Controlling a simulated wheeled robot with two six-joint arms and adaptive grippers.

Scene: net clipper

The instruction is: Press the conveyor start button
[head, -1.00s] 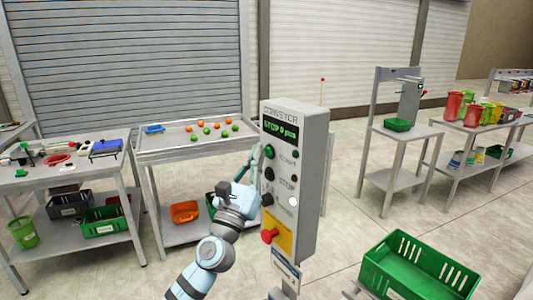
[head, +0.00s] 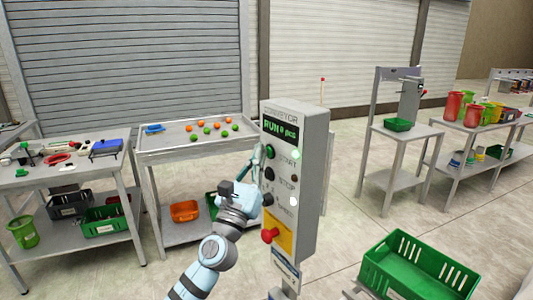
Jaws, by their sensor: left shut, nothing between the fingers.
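The grey conveyor control box (head: 312,190) stands on a post in the middle of the head view. Its display (head: 279,125) reads RUN in green. My right gripper is not in view.
A table with orange and green balls (head: 207,130) stands behind, left of the box. A tool table (head: 60,175) is at the far left. A green crate (head: 420,267) is at the lower right. Grey stands with bins are at right. Open floor lies between.

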